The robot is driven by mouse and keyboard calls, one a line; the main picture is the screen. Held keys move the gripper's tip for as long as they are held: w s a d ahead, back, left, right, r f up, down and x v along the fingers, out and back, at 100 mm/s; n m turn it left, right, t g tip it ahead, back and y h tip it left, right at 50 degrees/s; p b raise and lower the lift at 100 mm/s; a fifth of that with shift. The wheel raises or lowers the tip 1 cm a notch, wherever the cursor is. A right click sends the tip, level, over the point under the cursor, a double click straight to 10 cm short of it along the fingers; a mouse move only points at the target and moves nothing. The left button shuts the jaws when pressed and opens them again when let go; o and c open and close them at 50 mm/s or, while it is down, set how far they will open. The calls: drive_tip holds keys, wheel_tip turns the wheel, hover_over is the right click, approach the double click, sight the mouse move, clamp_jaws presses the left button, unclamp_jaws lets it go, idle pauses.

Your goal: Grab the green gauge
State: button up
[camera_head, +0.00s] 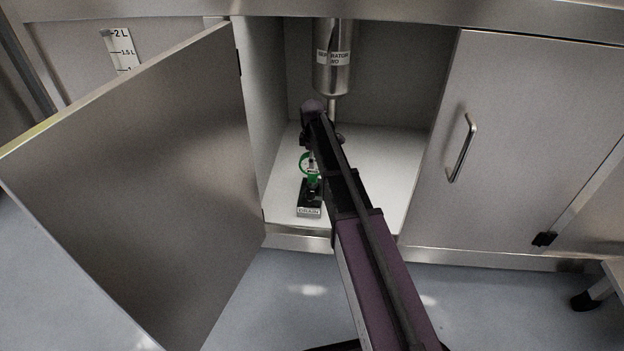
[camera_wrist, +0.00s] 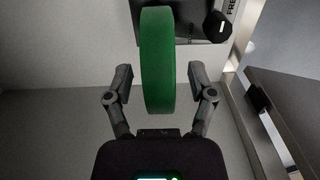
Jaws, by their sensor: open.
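The green gauge (camera_head: 312,178) stands upright on a small black base (camera_head: 310,198) with a white label, on the cabinet floor near its front left. In the wrist view the gauge's green ring (camera_wrist: 157,60) is edge-on and large, reaching down between the fingers. My gripper (camera_wrist: 160,84) is open, with one finger on each side of the ring and a visible gap on both sides. In the head view my arm covers part of the area right of the gauge, and my fingers are hard to make out there.
A steel separator vessel (camera_head: 333,60) hangs at the back of the cabinet above my arm. The open door (camera_head: 150,180) stands to the left. A closed door (camera_head: 520,140) with a handle (camera_head: 462,148) is on the right. The cabinet floor (camera_head: 390,165) right of my arm is clear.

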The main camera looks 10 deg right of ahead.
idle(0.3)
clamp_jaws()
drive_tip(key=shift+r, duration=0.15)
idle(0.3)
wheel_tip(320, 180, up, 10)
drive_tip(key=p, duration=1)
idle(0.7)
